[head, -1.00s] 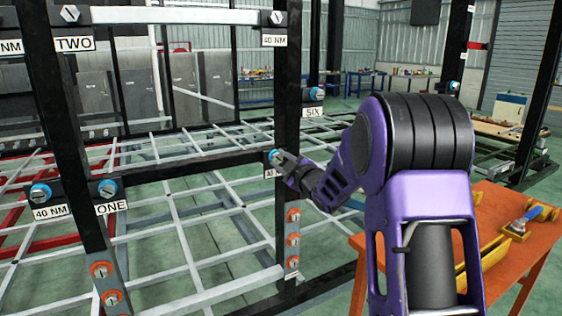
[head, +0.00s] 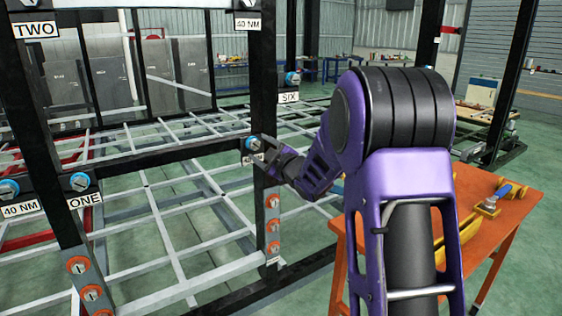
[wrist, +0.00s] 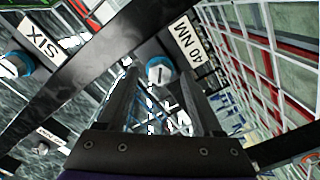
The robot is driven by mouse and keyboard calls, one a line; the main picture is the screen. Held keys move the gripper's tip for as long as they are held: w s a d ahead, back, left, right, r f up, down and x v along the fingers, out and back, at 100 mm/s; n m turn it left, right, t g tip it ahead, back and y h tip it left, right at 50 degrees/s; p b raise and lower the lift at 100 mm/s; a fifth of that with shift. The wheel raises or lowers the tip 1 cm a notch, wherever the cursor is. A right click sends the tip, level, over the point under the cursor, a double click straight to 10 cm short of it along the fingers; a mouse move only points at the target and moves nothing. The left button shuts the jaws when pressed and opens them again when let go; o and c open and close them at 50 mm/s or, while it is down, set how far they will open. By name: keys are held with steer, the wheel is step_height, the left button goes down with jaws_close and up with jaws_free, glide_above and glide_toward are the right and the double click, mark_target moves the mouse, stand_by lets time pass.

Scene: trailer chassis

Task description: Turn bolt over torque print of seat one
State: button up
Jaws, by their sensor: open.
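The label ONE (head: 84,200) sits at the left end of a dark crossbar, under a blue-ringed bolt (head: 80,181). Beside it, a 40 NM print (head: 20,208) sits under another blue-ringed bolt (head: 8,189). At the crossbar's right end is a third blue-ringed bolt (head: 252,143), with a label below it mostly hidden by my gripper (head: 262,151). In the wrist view, that bolt (wrist: 158,70) shows between and beyond the fingertips of my open gripper (wrist: 157,75), beside a 40 NM print (wrist: 188,40). I cannot tell whether the fingers touch it.
Several orange-ringed bolts (head: 273,225) run down the post below my gripper. The SIX label (head: 288,97) and its blue-ringed bolt (head: 293,78) are behind, and show at left in the wrist view. An orange table (head: 490,225) with tools stands at right.

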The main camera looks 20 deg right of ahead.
steer(key=v, duration=1.5)
steer(key=shift+s, duration=0.2)
steer(key=shift+d+r, duration=0.1)
steer(key=shift+r, duration=0.05)
